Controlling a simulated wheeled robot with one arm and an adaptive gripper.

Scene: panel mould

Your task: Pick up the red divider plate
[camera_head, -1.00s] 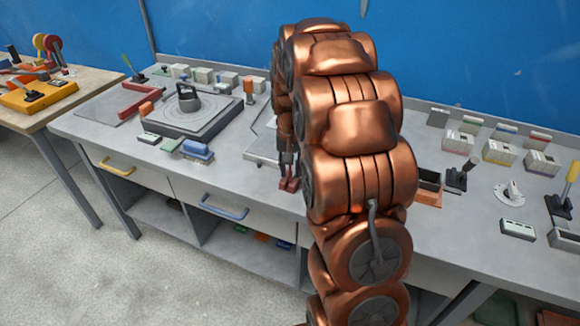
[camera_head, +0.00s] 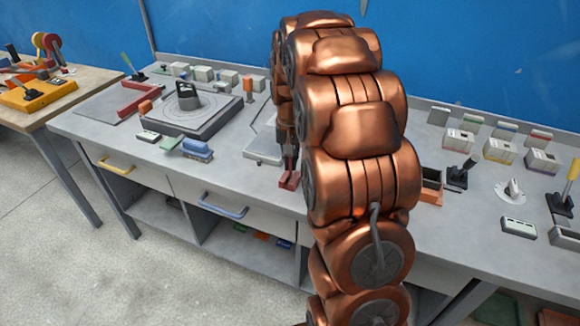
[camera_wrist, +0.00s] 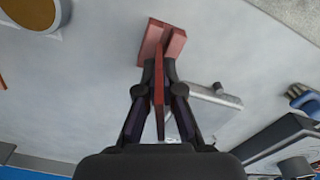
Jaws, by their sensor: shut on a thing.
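The red divider plate (camera_wrist: 159,85) is upright between the two dark fingers of my gripper (camera_wrist: 160,72) in the wrist view. Its wider red end (camera_wrist: 163,40) sticks out beyond the fingertips. My gripper is shut on it. In the head view the dark fingers (camera_head: 290,158) point down near the front edge of the grey bench, with the red plate (camera_head: 289,181) showing at their tips. My arm hides part of the bench behind it. I cannot tell whether the plate touches the bench top.
A grey mould plate with a round handled piece (camera_head: 188,97) stands left of my gripper, with a blue brush (camera_head: 198,150) in front. A red angled bar (camera_head: 138,98) lies farther left. An open box (camera_head: 432,188) and several white boxes (camera_head: 458,140) stand on the right.

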